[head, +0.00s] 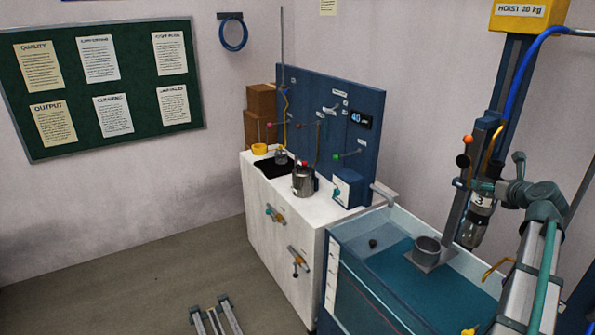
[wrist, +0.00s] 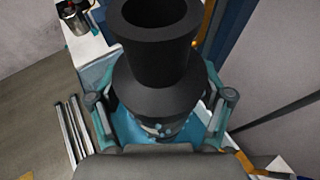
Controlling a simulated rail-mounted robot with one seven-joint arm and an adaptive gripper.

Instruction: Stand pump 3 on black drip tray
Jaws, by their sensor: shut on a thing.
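Pump 3 (head: 476,228) is a tube-shaped body with a white band marked "3". My gripper (head: 490,188) is shut on it at its upper part and holds it upright above the water tank's right side. In the wrist view, the dark stepped top of pump 3 (wrist: 155,45) fills the middle. The jaws of my gripper (wrist: 160,105) lie on both sides of it. The black drip tray (head: 265,169) lies flat on the white bench's far end, well away from the pump. A small grey object stands at its back edge; I cannot tell what it is.
The water tank (head: 345,240) holds a grey cup on a plate (head: 427,250). A metal pot (head: 303,181) and a blue box (head: 347,188) stand on the bench (head: 262,200) between tank and tray. A blue panel (head: 335,105) with projecting knobs rises behind. The hoist (head: 522,12) hangs at upper right.

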